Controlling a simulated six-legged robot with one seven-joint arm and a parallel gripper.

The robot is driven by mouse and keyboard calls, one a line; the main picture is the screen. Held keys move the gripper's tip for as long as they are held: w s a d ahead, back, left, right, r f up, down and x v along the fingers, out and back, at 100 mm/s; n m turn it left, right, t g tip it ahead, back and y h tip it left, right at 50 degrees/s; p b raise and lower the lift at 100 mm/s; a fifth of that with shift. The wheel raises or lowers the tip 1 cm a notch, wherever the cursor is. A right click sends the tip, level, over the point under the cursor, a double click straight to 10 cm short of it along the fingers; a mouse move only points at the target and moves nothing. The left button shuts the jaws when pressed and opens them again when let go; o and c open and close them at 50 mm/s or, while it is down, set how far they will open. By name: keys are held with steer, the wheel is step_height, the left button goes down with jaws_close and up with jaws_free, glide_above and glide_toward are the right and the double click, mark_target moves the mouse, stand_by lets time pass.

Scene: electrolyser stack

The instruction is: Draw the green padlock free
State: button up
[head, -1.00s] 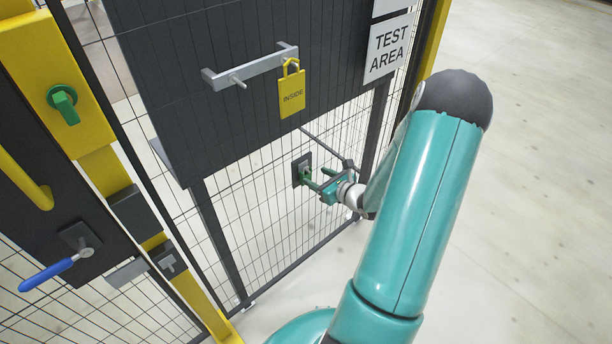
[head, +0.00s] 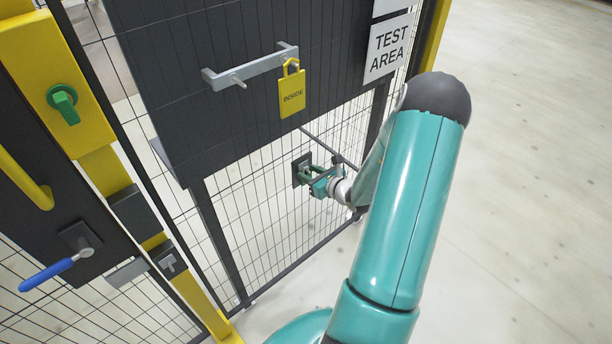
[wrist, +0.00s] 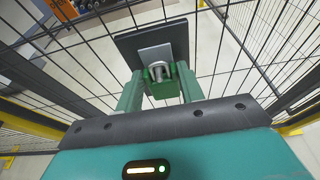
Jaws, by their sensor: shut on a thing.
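The green padlock (wrist: 163,88) shows in the wrist view between my fingers, with its grey shackle close against a grey plate (wrist: 155,56) on a dark square backing. My gripper (wrist: 161,90) is shut on the padlock, one green finger on each side. In the head view my gripper (head: 312,178) is at the small dark plate (head: 301,170) on the mesh below the dark panel. The padlock is mostly hidden there. I cannot tell whether the shackle is still through the plate.
A green knob (head: 64,103) and a blue-handled lever (head: 58,268) are at the left. Wire mesh surrounds the plate. The floor at the right is clear.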

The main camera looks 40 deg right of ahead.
steer(key=shift+s, duration=0.1)
steer(key=c, duration=0.3)
steer(key=shift+s, duration=0.1)
steer(key=shift+s, duration=1.3)
steer(key=shift+s, duration=0.15)
steer(key=shift+s+d, duration=0.1)
steer(key=shift+s, duration=0.3)
steer(key=s, duration=0.4)
